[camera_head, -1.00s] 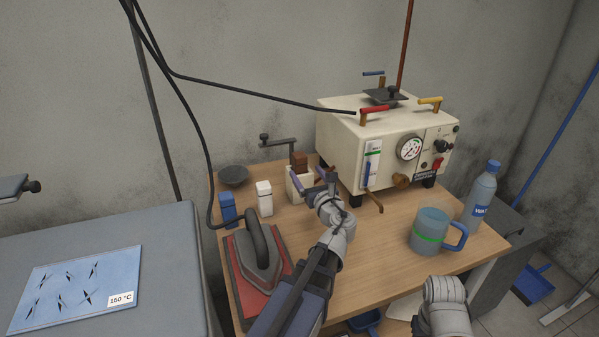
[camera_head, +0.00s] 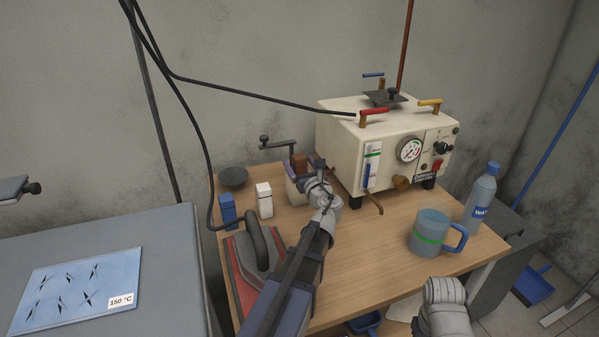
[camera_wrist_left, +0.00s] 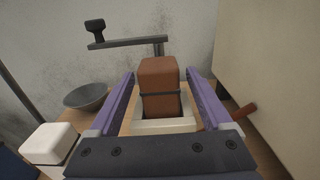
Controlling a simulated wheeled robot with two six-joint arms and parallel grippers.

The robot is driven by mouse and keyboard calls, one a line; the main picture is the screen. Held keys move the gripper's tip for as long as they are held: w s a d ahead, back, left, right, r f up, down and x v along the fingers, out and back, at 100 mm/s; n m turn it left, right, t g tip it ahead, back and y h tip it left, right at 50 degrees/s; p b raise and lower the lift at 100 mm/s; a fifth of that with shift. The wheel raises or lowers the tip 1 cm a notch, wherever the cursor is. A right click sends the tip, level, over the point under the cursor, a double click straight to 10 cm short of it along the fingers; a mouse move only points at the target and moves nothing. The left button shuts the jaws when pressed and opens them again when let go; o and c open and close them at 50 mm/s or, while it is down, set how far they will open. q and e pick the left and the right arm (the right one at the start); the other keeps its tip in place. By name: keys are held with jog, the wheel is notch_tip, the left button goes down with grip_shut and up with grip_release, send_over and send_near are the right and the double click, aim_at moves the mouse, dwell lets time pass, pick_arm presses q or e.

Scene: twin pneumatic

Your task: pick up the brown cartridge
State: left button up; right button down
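The brown cartridge (camera_head: 299,162) stands upright in a cream holder (camera_head: 291,188) on the wooden table, left of the cream machine. In the left wrist view the brown cartridge (camera_wrist_left: 159,88) shows a dark band around its middle, and the cream holder (camera_wrist_left: 160,126) is under it. My left gripper (camera_wrist_left: 160,88) is open, with its purple fingers on either side of the cartridge and visible gaps between. It also shows at the holder in the head view (camera_head: 300,166). My right arm's grey wrist shows at the bottom right of the head view, but its fingers are out of sight.
A white cartridge (camera_head: 264,201) and a blue one (camera_head: 228,211) stand left of the holder. A crank arm (camera_head: 279,144) is behind it. The machine (camera_head: 345,150) stands close on the right. An iron (camera_head: 259,252), mug (camera_head: 430,232) and bottle (camera_head: 480,202) are on the table.

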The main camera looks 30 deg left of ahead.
pick_arm(q)
grip_shut()
dwell(0.5)
jog(key=shift+r, duration=0.15)
notch_tip(320, 180, up, 10)
jog(key=p, duration=1)
